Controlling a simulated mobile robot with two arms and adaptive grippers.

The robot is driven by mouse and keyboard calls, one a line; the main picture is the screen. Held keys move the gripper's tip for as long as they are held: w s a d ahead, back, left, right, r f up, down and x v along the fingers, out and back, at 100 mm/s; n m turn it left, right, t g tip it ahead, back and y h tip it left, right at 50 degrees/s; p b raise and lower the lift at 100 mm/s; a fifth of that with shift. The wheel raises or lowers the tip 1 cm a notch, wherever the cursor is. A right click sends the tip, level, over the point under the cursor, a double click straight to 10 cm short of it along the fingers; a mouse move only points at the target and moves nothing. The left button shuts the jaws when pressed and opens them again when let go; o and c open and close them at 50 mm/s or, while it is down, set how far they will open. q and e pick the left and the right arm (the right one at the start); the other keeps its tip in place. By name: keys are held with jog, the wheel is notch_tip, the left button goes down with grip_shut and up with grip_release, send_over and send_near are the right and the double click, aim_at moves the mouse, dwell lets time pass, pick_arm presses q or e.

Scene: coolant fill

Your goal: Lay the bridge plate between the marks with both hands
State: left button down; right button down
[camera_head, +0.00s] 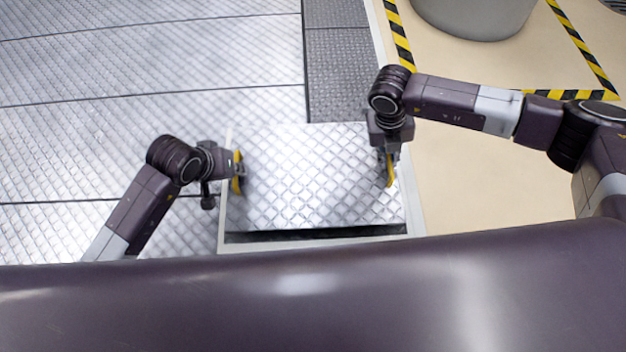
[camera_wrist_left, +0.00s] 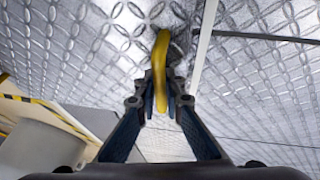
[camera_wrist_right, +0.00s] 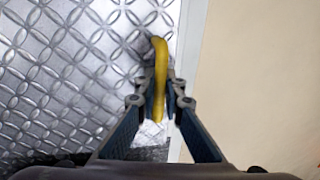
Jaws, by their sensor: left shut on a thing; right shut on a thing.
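The bridge plate (camera_head: 312,180) is a silver diamond-tread panel with a yellow handle at each side. In the head view it lies over a framed opening, with a dark gap (camera_head: 310,236) showing along its near edge. My left gripper (camera_head: 236,172) is shut on the left yellow handle, which also shows in the left wrist view (camera_wrist_left: 160,62). My right gripper (camera_head: 388,168) is shut on the right yellow handle, also seen in the right wrist view (camera_wrist_right: 160,70). I cannot tell whether the plate rests on the frame or hangs just above it. No marks can be made out clearly.
Tread-plate flooring (camera_head: 130,70) spreads to the left, and a darker grey strip (camera_head: 340,70) lies beyond the plate. Beige floor (camera_head: 470,180) is on the right. Black-and-yellow hazard tape (camera_head: 400,40) and a grey cylindrical base (camera_head: 475,15) are at the back right.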

aim_at(240, 179)
pick_arm(q)
jog(key=shift+w, duration=0.1)
pick_arm(e)
jog(key=shift+f, duration=0.1)
